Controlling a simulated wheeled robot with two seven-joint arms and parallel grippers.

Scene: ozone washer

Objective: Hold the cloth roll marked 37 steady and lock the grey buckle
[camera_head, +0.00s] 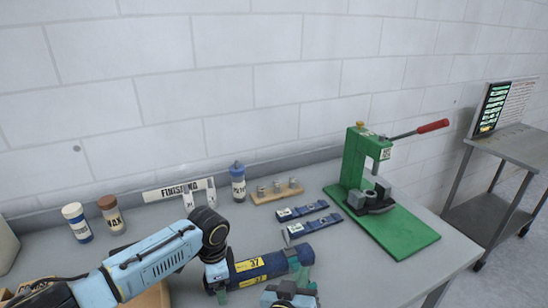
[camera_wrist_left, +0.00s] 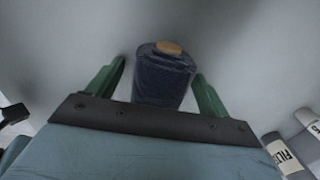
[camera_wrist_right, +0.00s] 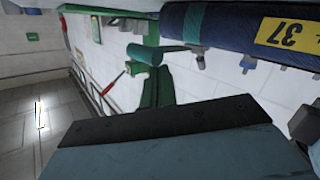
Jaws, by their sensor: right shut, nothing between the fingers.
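The dark blue cloth roll (camera_head: 262,267), with a yellow 37 label, lies on the table at the front. Its label also shows upside down in the right wrist view (camera_wrist_right: 288,33), beside a green band (camera_wrist_right: 194,23). My left gripper (camera_wrist_left: 160,80) is open, its green fingers on either side of a dark blue roll with a tan core end; a gap shows beside the left finger. My right gripper (camera_head: 303,275) is shut and empty by the roll's right end; its green fingers (camera_wrist_right: 152,75) show below the roll in the right wrist view.
A green press (camera_head: 375,190) with a red-handled lever stands at the right. Two flat blue strips (camera_head: 305,211) lie behind the roll. A wooden peg rack (camera_head: 276,191), a blue-capped bottle (camera_head: 238,184) and two jars (camera_head: 111,215) stand along the back. The table's front right is clear.

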